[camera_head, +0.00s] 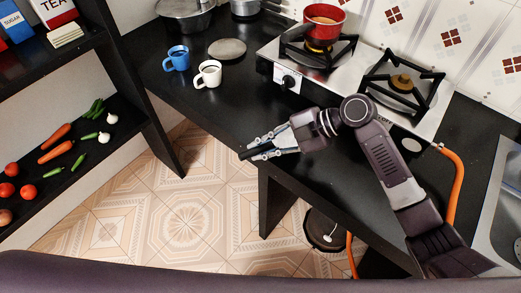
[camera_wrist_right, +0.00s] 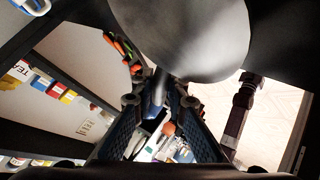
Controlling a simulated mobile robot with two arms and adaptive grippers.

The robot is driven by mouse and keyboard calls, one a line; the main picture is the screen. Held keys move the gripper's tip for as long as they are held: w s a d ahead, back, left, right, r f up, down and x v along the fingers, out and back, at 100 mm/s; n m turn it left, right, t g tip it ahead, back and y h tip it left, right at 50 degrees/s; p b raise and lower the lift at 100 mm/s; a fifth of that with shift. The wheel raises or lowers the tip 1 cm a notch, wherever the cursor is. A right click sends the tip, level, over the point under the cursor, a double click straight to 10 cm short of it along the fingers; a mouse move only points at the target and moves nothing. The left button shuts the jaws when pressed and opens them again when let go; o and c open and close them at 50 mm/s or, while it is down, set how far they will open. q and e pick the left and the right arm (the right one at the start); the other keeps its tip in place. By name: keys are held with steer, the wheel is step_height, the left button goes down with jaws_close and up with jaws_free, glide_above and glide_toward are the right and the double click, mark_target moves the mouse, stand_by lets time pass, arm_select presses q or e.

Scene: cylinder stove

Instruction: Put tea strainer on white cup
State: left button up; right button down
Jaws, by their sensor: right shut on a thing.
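The white cup (camera_head: 207,74) stands upright on the black counter in the head view, next to the blue cup (camera_head: 177,58). My right gripper (camera_head: 253,150) is at the counter's front edge, to the lower right of the white cup and apart from it. In the right wrist view, its fingers (camera_wrist_right: 160,115) are shut on a narrow handle. This leads to a large smooth grey rounded shape, which I take for the tea strainer (camera_wrist_right: 180,40). In the head view only a thin dark piece shows between the fingers. My left gripper is not in view.
A grey round flat thing (camera_head: 228,48) lies behind the cups. The stove (camera_head: 290,85) with a red pot (camera_head: 323,20) stands to their right. Shelves with vegetables (camera_head: 70,150) are at the left. The counter between the white cup and my right gripper is clear.

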steer(key=shift+f, duration=0.8)
steer(key=shift+f, duration=0.2)
steer(key=c, duration=1.9)
jaws_free()
steer(key=shift+r, duration=0.1)
